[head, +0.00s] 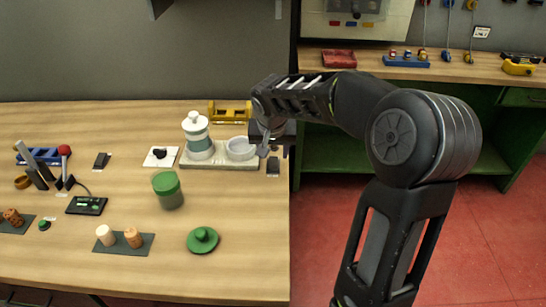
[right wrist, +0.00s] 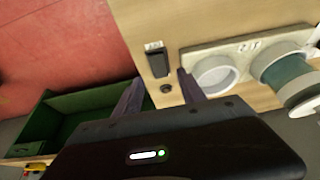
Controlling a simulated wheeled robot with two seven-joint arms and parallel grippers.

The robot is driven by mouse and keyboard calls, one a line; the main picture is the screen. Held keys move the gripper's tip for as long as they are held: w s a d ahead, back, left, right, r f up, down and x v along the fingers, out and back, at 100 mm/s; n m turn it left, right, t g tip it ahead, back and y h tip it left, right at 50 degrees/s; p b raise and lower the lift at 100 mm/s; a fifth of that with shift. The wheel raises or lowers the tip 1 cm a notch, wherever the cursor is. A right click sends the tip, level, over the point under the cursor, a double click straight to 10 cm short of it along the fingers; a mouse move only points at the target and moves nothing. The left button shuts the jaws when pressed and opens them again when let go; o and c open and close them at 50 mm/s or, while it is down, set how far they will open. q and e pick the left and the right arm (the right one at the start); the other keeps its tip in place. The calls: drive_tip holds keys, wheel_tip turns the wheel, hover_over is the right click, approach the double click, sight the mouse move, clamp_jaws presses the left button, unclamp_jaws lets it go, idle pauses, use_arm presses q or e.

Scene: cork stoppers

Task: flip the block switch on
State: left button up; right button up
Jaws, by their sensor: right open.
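A small dark block switch (head: 273,166) sits near the right edge of the wooden table in the head view. It also shows in the right wrist view (right wrist: 157,63), with a small white label beside it. Whether it is on or off cannot be told. My right gripper (head: 268,148) is above the table just behind the switch, pointing down. In the right wrist view its two open fingers (right wrist: 160,92) are apart and empty, with the switch beyond the gap between them. A similar dark block (head: 101,160) lies farther left. My left gripper is not in view.
Close left of the switch, a pale base (head: 222,163) carries a white ring cup (head: 240,148) and a white-and-teal jar (head: 198,137). A yellow holder (head: 230,112) stands behind. The table ends just right of the switch.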

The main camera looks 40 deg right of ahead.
sight(273, 161)
drive_tip(key=x, duration=0.4)
drive_tip(key=shift+w+f, duration=0.1)
drive_tip(key=shift+f, duration=0.1)
drive_tip(key=shift+c, duration=0.4)
clamp_jaws()
